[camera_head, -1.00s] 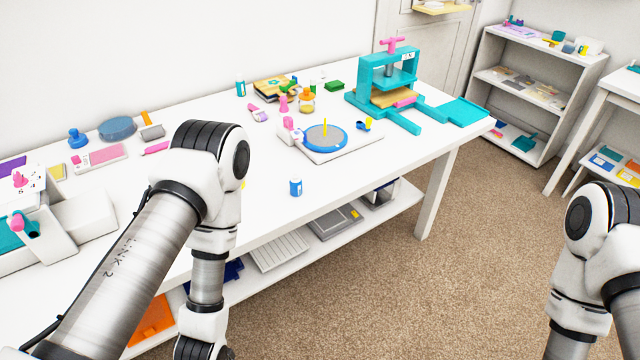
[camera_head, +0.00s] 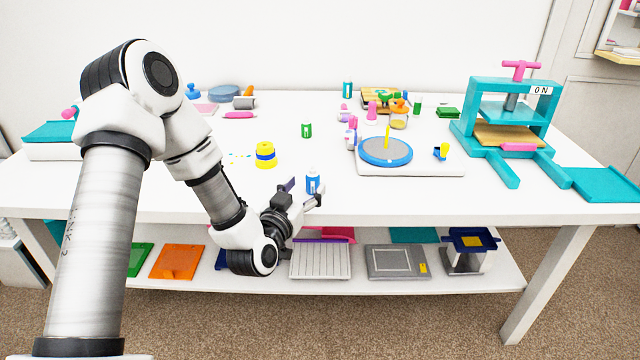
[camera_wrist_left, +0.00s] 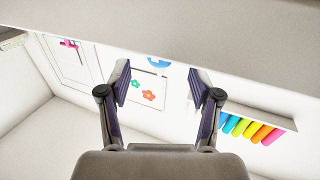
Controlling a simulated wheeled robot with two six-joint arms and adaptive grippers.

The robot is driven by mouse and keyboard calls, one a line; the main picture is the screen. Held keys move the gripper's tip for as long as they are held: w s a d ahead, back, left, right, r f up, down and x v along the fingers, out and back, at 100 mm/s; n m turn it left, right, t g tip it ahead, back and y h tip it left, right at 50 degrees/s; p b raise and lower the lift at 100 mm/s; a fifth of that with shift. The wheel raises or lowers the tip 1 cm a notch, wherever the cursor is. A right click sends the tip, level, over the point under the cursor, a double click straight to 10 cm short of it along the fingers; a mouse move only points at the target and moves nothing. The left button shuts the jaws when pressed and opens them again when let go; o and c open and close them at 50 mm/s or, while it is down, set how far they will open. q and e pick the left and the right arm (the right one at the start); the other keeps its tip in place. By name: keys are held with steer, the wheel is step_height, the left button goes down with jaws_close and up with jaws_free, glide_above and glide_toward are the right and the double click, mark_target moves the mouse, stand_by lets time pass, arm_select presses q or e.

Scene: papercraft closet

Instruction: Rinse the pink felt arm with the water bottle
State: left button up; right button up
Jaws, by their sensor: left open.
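A small blue-and-white bottle (camera_head: 313,180) stands upright near the table's front edge; I take it for the water bottle. My left gripper (camera_head: 303,192) is at the front edge, open, with its fingers close around or beside the bottle; I cannot tell whether they touch it. In the left wrist view the gripper (camera_wrist_left: 164,75) is open with no bottle visible between the fingers. Several pink pieces lie on the table, including a flat one (camera_head: 239,115) at the back and one (camera_head: 350,138) beside the turntable; I cannot tell which is the felt arm. My right gripper is out of view.
A blue turntable (camera_head: 385,151) on a white base stands right of the bottle, with a teal press (camera_head: 510,110) farther right. A yellow-and-blue stack (camera_head: 265,155) and a green can (camera_head: 306,130) stand behind. The lower shelf (camera_head: 200,280) holds trays. The table's front right is clear.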

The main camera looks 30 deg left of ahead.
mark_target(311, 172)
arm_select(q)
steer(key=shift+w+r, duration=0.3)
steer(key=shift+r, duration=0.15)
steer(key=w, duration=0.2)
steer(key=w+a, duration=0.1)
steer(key=w, duration=0.1)
steer(key=shift+w+r, duration=0.15)
steer(key=shift+w, duration=0.1)
steer(key=shift+s+r, duration=0.1)
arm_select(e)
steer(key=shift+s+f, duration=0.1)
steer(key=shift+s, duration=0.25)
arm_select(q)
steer(key=c, duration=1.1)
steer(key=shift+r, duration=0.1)
